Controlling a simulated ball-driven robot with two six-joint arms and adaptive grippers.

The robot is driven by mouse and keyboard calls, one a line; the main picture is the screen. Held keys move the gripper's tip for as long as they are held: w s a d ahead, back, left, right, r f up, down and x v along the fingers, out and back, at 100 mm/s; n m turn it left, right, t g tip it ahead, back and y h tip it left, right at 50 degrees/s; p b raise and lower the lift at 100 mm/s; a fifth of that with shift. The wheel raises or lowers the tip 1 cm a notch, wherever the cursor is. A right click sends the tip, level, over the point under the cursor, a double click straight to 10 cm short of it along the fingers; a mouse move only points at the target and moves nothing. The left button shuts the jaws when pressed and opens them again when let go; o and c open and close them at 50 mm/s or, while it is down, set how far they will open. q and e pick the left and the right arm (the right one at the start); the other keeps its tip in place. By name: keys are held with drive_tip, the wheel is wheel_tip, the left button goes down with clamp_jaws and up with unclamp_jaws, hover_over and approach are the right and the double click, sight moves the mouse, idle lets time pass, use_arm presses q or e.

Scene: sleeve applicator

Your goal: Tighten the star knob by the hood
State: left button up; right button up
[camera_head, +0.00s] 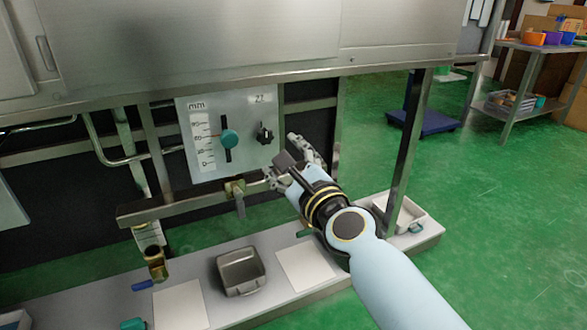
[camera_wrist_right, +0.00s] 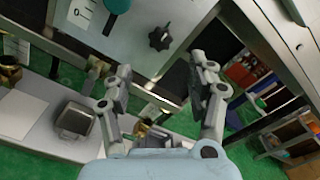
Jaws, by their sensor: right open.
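The black star knob (camera_head: 265,134) is on the right side of a pale panel (camera_head: 195,160) under the steel hood (camera_head: 200,45). A teal round knob on a slot (camera_head: 229,139) and an mm scale sit to its left. In the right wrist view the star knob (camera_wrist_right: 160,37) shows beyond and between my fingertips. My right gripper (camera_head: 292,160) is open and empty, just below and to the right of the star knob, apart from it. It also shows in the right wrist view (camera_wrist_right: 165,85). My left gripper is not in view.
A metal tray (camera_head: 241,271) and white sheets (camera_head: 305,265) lie on the low shelf. A steel post (camera_head: 407,150) stands to the right of my right arm. Green floor is open at right.

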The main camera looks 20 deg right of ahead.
drive_tip(key=shift+s, duration=1.65)
drive_tip(key=s+d+f+n+g+p, duration=0.25)
drive_tip(key=s+f+n+g, duration=0.3)
drive_tip(key=s+f, duration=0.75)
drive_tip(key=s+d+f+n+g+p, duration=0.1)
drive_tip(key=s+f+n+g+p, duration=0.45)
drive_tip(key=f, duration=1.05)
drive_tip(key=s+d+f+n+g, duration=0.2)
drive_tip(key=s+f+n, duration=0.2)
drive_tip(key=s, duration=0.7)
drive_tip(key=s+d+f+n+g+h, duration=0.1)
drive_tip(key=s+d+f+n+g, duration=0.1)
drive_tip(key=s+n, duration=0.5)
drive_tip(key=s+d+f+n+g, duration=0.2)
drive_tip(key=s+d+f+n, duration=0.2)
drive_tip(key=s, duration=1.2)
wheel_tip(320, 180, down, 2)
drive_tip(key=shift+s+f+n+g+h, duration=0.2)
drive_tip(key=shift+s+n+g+h, duration=0.15)
drive_tip(key=shift+n, duration=0.75)
